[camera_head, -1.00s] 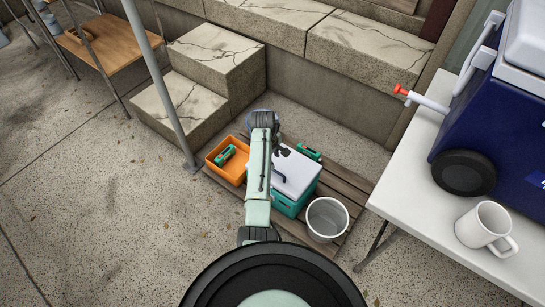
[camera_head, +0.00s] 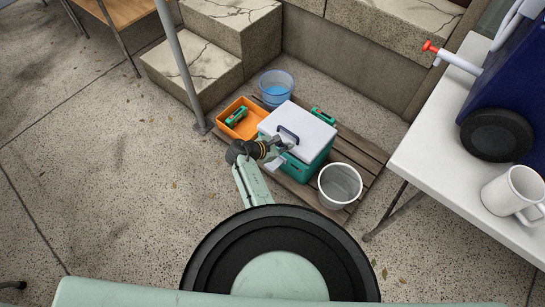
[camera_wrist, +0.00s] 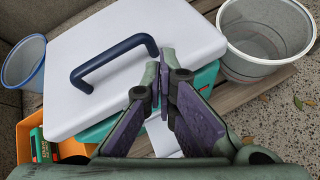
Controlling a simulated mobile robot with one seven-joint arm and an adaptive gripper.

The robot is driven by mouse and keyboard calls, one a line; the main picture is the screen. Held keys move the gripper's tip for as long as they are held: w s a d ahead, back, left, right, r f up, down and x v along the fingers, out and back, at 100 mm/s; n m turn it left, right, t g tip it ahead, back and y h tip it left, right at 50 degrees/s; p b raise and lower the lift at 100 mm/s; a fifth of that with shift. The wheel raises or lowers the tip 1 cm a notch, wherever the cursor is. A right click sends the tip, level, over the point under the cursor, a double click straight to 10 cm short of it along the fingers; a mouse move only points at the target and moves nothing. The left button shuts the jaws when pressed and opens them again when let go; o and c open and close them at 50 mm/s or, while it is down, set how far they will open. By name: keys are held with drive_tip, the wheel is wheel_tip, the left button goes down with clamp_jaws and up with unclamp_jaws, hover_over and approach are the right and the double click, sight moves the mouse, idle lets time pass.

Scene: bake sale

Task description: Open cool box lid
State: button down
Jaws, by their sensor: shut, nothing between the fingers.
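The cool box (camera_head: 310,165) is teal with a white lid (camera_head: 308,124) and a dark blue handle (camera_head: 288,135) on top. It stands on a wooden pallet. The lid lies flat on the box and looks closed. My gripper (camera_head: 283,152) is at the box's near left side, by the lid edge. In the wrist view, the lid (camera_wrist: 185,30) and handle (camera_wrist: 112,60) show beyond my gripper (camera_wrist: 163,85). Its fingers are together and empty, off to the right of and below the handle. The fingers hide part of the lid edge; I cannot tell whether they touch it.
An orange tray (camera_head: 220,131) and a blue clear bucket (camera_head: 276,93) stand left of and behind the box. A white bucket (camera_head: 339,186) stands close on its right. A white table (camera_head: 430,160) is at right, a pole (camera_head: 178,60) at left. Pavement in front is clear.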

drive_tip(key=s+a+f+n+t+y+b, duration=0.1)
drive_tip(key=s+a+f+n+t, duration=0.15)
drive_tip(key=a, duration=0.25)
drive_tip(key=s+a+f+n+t+b, duration=0.1)
drive_tip(key=s+a+f+n, duration=0.15)
drive_tip(key=a+n, duration=0.2)
drive_tip(key=shift+m, duration=0.3)
drive_tip(key=b+x, duration=0.1)
drive_tip(key=x, duration=0.2)
drive_tip(key=b+x, duration=0.1)
drive_tip(key=x, duration=0.2)
drive_tip(key=b+x, duration=0.1)
drive_tip(key=x, duration=0.3)
drive_tip(key=shift+w+a, duration=0.2)
drive_tip(key=shift+w, duration=0.1)
drive_tip(key=shift+r, duration=0.15)
